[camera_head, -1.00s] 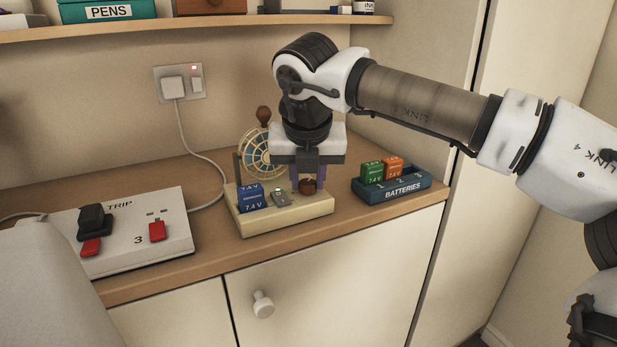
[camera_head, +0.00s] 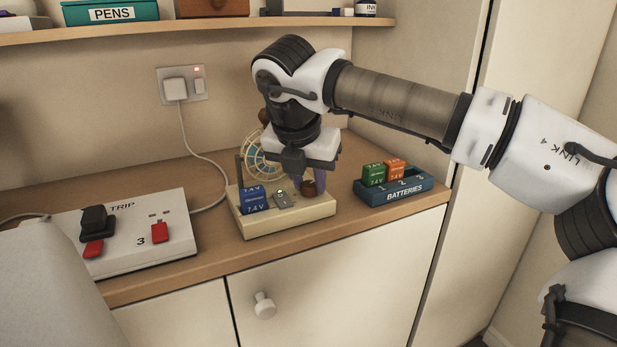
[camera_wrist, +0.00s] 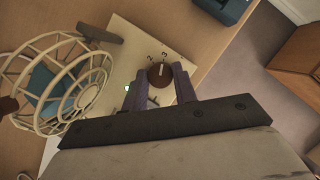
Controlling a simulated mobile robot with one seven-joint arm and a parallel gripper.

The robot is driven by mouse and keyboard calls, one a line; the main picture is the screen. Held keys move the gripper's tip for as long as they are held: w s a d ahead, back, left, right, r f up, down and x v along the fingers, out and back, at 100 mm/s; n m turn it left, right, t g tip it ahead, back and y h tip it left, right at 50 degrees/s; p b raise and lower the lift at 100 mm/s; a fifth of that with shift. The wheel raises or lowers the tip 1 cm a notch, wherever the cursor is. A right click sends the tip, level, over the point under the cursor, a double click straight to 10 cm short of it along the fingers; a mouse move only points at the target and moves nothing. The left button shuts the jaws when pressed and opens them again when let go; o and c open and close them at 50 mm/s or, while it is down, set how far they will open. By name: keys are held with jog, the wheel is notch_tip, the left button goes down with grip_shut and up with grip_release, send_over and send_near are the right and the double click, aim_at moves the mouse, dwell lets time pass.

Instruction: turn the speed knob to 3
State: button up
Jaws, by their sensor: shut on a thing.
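The speed knob (camera_head: 309,188) is a small brown round knob near the right end of a cream board (camera_head: 290,228). In the wrist view the knob (camera_wrist: 158,79) has a pale pointer line, and the digits 2 and 3 are printed beside it. The line seems to point close to the 3; its exact angle is hard to read. My gripper (camera_wrist: 159,76) has its purple fingers on either side of the knob, shut on it. In the head view my gripper (camera_head: 308,182) comes down over the knob, tilted, and partly hides it.
A battery tray (camera_head: 400,190) is at right. A trip box (camera_head: 150,245) is at left. A shelf (camera_head: 200,24) is above.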

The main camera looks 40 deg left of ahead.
jog(key=o, duration=1)
jog(key=p+v, duration=0.2)
jog(key=v, duration=1.2)
jog(key=shift+s+f, duration=0.1)
